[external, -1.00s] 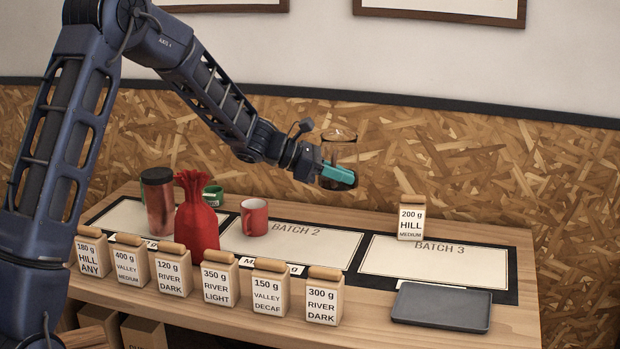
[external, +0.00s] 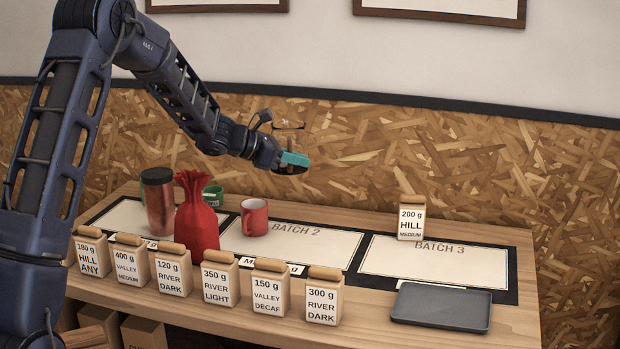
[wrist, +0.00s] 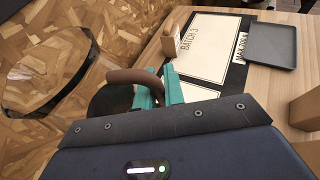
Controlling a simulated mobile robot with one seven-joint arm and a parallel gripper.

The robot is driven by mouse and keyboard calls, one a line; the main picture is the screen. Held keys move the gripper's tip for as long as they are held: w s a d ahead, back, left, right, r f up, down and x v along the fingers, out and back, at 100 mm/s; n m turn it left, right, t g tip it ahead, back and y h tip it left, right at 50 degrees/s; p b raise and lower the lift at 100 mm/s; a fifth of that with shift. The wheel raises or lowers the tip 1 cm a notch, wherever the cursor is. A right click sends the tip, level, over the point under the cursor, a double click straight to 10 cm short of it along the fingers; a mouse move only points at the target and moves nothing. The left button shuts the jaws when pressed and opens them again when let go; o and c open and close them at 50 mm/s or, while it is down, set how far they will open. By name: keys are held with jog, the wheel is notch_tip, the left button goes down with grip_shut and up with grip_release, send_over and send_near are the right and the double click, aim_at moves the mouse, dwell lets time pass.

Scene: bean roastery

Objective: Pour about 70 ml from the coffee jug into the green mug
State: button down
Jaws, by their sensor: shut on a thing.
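The coffee jug (external: 292,171) is clear glass with dark coffee low in it and a brown handle. It hangs in the air above the back of the table and looks roughly upright. My gripper (external: 296,159) has teal fingers shut on the jug's handle. In the wrist view the jug's glass rim (wrist: 45,104) is at the left, and the handle runs between my gripper's fingers (wrist: 158,88). The green mug (external: 213,195) stands on the table left of the jug and lower, partly hidden behind the red bag. The mug's inside is not visible.
A tied red bag (external: 198,218) and a tall reddish tumbler (external: 158,202) stand near the green mug. A red mug (external: 254,218) stands to its right. Several labelled pouches (external: 218,284) line the front. A grey tray (external: 441,307) lies at right, a lone pouch (external: 411,220) behind it.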

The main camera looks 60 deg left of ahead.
jog(key=s+a+f+n+y, duration=0.1)
jog(key=s+a+n+y, duration=0.1)
jog(key=s+a, duration=0.3)
jog(key=s+a+f+n+y, duration=0.1)
jog(key=s+a, duration=0.4)
jog(key=a, duration=0.7)
jog(key=s+a+f+n+y, duration=0.1)
jog(key=s+a+n+y, duration=0.2)
jog(key=a, duration=0.6)
jog(key=s+y, duration=0.1)
jog(key=s, duration=0.1)
jog(key=shift+s+a+f, duration=0.2)
jog(key=shift+s+a, duration=0.15)
jog(key=shift+s, duration=0.05)
jog(key=shift+s+a, duration=0.1)
jog(key=s+a+r+n+t+h, duration=0.1)
jog(key=s+a+r+n+t, duration=0.3)
jog(key=n, duration=0.6)
jog(key=shift+s+a+n+t, duration=0.3)
jog(key=shift+s+a+t, duration=0.1)
jog(key=shift+a+t, duration=0.85)
